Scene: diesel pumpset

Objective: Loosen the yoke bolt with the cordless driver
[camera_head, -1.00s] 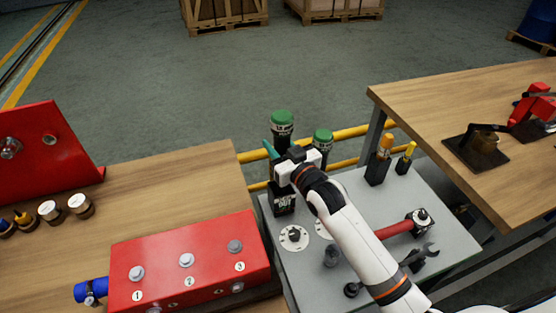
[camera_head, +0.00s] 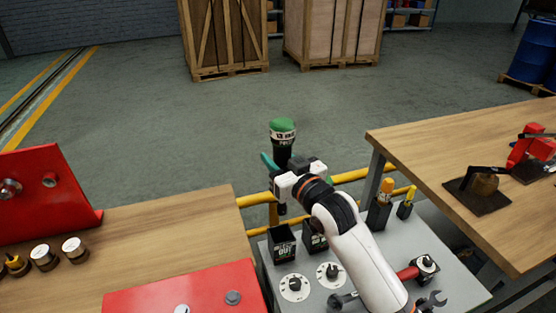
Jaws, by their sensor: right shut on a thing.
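The cordless driver (camera_head: 283,149), black with a green top and a white-lettered band, stands roughly upright in my right gripper (camera_head: 281,178). The gripper is shut on it, above the grey tool table; the fingers partly hide its lower body. Below it are two black holders, one at left (camera_head: 281,244) and one at right (camera_head: 315,237), partly behind my arm. The second green-topped tool is mostly or wholly hidden. A red block (camera_head: 158,291) on the left bench carries bolts (camera_head: 233,297); I cannot tell which is the yoke bolt. My left gripper is out of view.
The grey table (camera_head: 262,258) also holds dials (camera_head: 294,288), yellow- and orange-handled tools (camera_head: 385,192) and a red-handled tool (camera_head: 408,272). A red bracket (camera_head: 45,190) and round parts (camera_head: 73,248) stand at left. A wooden bench (camera_head: 455,135) is at right. A yellow rail (camera_head: 350,176) runs behind.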

